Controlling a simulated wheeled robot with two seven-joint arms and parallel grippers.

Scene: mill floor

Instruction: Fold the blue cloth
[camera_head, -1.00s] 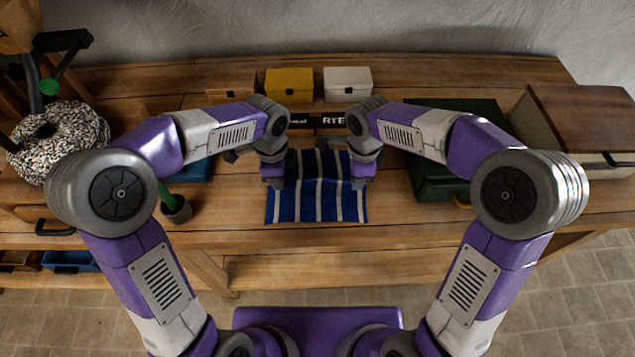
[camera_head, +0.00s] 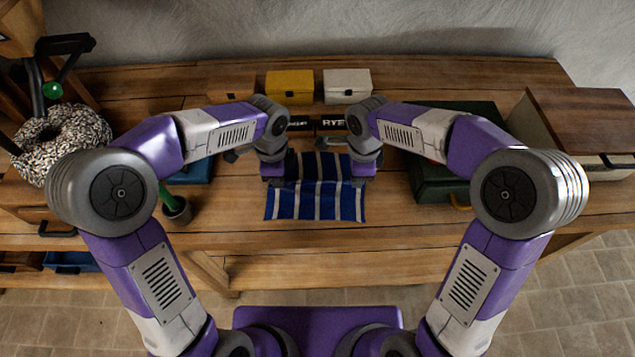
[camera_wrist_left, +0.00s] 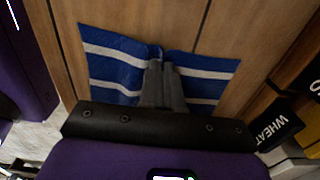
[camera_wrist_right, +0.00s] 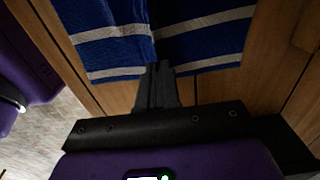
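The blue cloth with white stripes (camera_head: 316,204) lies on the wooden bench in front of me, with a crease running across it between my grippers. My left gripper (camera_wrist_left: 160,68) is at the cloth's left edge, its fingers close together with cloth pinched and puckered at the tips. My right gripper (camera_wrist_right: 156,70) is at the right edge, fingers close together, with cloth gathered at the tips. In the head view the fingertips are hidden behind the gripper bodies. How far the cloth is raised is hard to tell.
Black labelled boxes, one reading RYE (camera_head: 333,123), stand just behind the cloth. Yellow (camera_head: 290,86) and white (camera_head: 347,85) boxes stand farther back. Bare bench lies in front.

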